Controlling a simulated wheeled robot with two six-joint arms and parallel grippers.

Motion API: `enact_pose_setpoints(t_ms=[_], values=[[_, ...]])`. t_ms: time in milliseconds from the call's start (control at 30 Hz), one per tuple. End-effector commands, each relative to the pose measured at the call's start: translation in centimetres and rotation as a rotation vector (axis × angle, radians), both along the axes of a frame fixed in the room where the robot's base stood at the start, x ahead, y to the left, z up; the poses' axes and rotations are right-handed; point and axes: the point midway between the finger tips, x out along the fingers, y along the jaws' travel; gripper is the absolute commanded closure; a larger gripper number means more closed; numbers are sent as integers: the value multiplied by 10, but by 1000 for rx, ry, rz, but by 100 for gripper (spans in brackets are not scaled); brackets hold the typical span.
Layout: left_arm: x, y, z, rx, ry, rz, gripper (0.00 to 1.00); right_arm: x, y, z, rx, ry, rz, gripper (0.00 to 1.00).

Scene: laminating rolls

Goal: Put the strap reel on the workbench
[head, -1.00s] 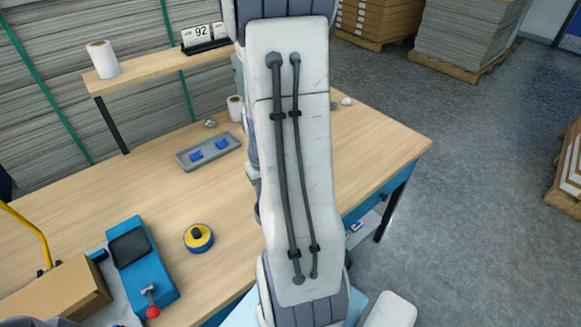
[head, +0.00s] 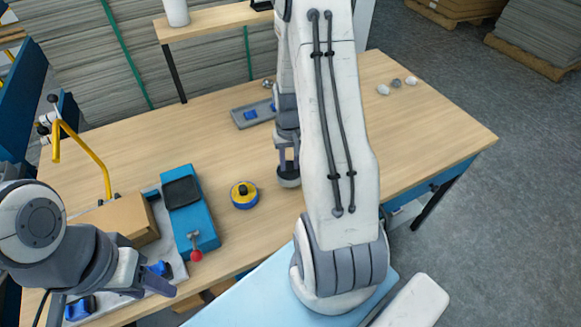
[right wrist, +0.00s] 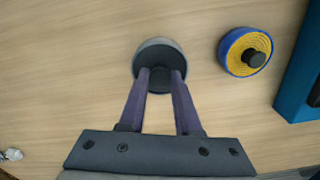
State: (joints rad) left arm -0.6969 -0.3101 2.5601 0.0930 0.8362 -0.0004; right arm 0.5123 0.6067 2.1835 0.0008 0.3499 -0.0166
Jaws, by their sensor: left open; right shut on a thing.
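My right gripper (head: 288,164) points down over the workbench (head: 400,110) and is shut on a round grey reel with a dark hub, taken to be the strap reel (head: 289,183). In the right wrist view the reel (right wrist: 158,46) sits flat between the fingertips (right wrist: 160,76). It is over or on the wood; I cannot tell if it touches. A blue and yellow reel (head: 244,195) lies on the bench to its left in the head view. My left gripper (head: 160,284) is open at the lower left, over the bench's near edge, partly hidden by its own arm.
A blue device with a red-knobbed lever (head: 197,225) and a cardboard box (head: 124,217) stand left of the blue and yellow reel. A grey tray (head: 252,115) lies behind. The bench's right half is mostly clear, with small pale pieces (head: 396,83) at the back.

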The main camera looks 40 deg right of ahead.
Motion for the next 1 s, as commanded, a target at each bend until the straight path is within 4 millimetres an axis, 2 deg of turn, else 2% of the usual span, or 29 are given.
enact_pose_setpoints(t_ms=[100, 200, 600, 633, 700, 1000], values=[[0, 0, 4, 0, 0, 0, 50, -2, 0, -18, 3, 5, -2, 100], [0, 0, 5, 0, 0, 0, 50, -2, -1, -28, 1, 3, -2, 100], [0, 0, 2, 0, 0, 0, 50, -1, -1, -35, 0, 0, -2, 100], [0, 0, 2, 0, 0, 0, 50, -1, -1, -35, 0, 1, -2, 64], [0, 0, 3, 0, 0, 0, 50, -1, -1, -34, 0, 0, -2, 38], [0, 0, 3, 0, 0, 0, 50, -1, -1, -33, 0, 1, -1, 38]])
